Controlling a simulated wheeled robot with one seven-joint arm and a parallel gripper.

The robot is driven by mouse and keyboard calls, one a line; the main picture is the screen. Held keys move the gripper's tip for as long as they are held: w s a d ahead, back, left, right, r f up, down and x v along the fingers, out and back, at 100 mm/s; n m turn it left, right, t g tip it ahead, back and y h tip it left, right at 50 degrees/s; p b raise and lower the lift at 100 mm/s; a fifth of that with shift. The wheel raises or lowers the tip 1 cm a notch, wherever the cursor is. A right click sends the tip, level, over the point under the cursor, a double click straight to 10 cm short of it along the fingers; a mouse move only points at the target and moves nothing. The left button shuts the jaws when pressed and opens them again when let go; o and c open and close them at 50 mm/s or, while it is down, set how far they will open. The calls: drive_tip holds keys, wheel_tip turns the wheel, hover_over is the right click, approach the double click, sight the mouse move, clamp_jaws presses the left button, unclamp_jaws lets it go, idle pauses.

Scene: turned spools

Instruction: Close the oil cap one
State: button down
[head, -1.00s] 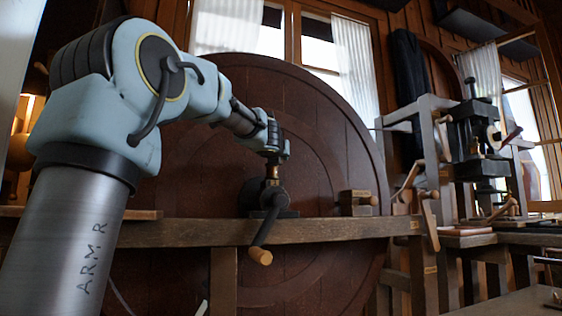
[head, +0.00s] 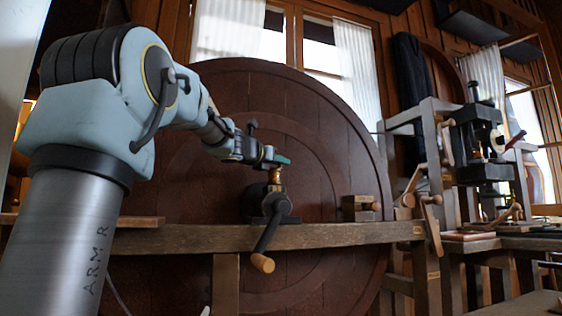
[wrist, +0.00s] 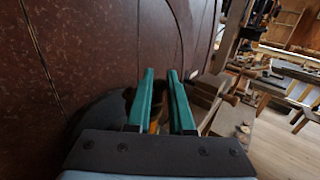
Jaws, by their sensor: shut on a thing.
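A small brass oil cap (head: 275,174) sits on top of a black crank housing (head: 252,203) on the wooden beam. My gripper (head: 280,160) lies roughly level at the top of the cap, reaching in from the left, its green fingers shut on the cap. In the wrist view my gripper (wrist: 162,74) shows its two green fingers with a narrow gap; a bit of brass (wrist: 155,122) shows low between them. The fingers hide much of the cap's top, so I cannot tell whether its lid is fully down.
A crank arm with a wooden handle (head: 262,263) hangs from the housing in front of the beam (head: 330,234). A large dark red wooden disc (head: 320,120) stands close behind. A wooden block (head: 360,207) sits on the beam to the right. A bench press (head: 478,150) stands farther right.

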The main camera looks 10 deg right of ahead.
drive_tip(key=m+g+h+p, duration=0.1)
drive_tip(key=g, duration=0.1)
drive_tip(key=a+m+g+h+p, duration=0.1)
drive_tip(key=m+g+h+p, duration=0.1)
drive_tip(key=shift+s+a+r+m+g, duration=0.1)
drive_tip(key=shift+a+m+g, duration=0.05)
drive_tip(key=shift+m+g, duration=0.15)
drive_tip(key=shift+a+m+g+h+p, duration=0.1)
drive_tip(key=shift+m+g+h+p, duration=0.4)
drive_tip(key=shift+g, duration=0.2)
drive_tip(key=shift+s+g, duration=0.1)
drive_tip(key=shift+g, duration=0.2)
drive_tip(key=c, duration=0.8)
unclamp_jaws()
drive_tip(key=v, duration=1.1)
drive_tip(key=shift+f, duration=0.2)
